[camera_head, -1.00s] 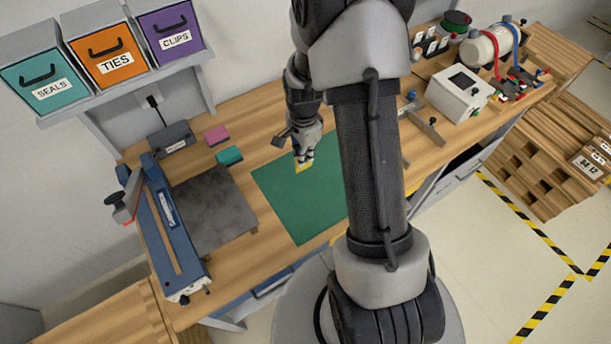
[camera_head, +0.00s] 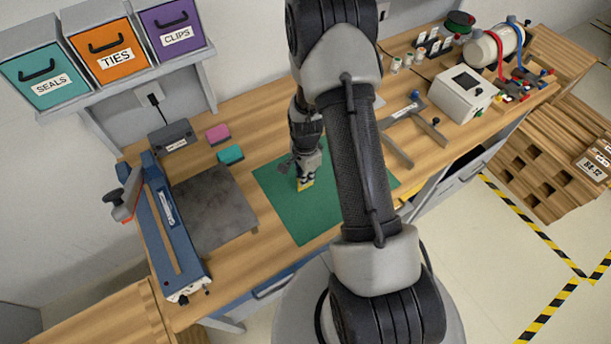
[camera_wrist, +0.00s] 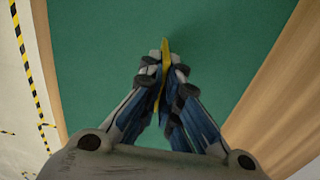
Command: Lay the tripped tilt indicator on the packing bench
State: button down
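My gripper (camera_head: 305,178) is over the green mat (camera_head: 290,222) on the wooden packing bench (camera_head: 262,247). In the wrist view its fingers (camera_wrist: 165,75) are closed together on a thin yellow piece (camera_wrist: 166,46), which I take to be the tilt indicator. The yellow piece also shows below the fingertips in the head view (camera_head: 306,186), low over the mat or touching it; I cannot tell which. It is held on edge in the wrist view. Most of its face is hidden between the fingers, so its tripped mark cannot be seen.
A dark grey plate (camera_head: 212,215) and a blue sealer (camera_head: 170,232) lie left of the mat. Pink (camera_head: 217,133) and teal (camera_head: 230,155) blocks sit behind it. The mat's front part is clear.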

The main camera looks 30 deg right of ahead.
jog(key=shift+f, duration=0.1)
jog(key=shift+f+b, duration=0.3)
jog(key=shift+b, duration=0.1)
jog(key=c, duration=1.8)
grip_release()
jog(key=shift+r, duration=0.1)
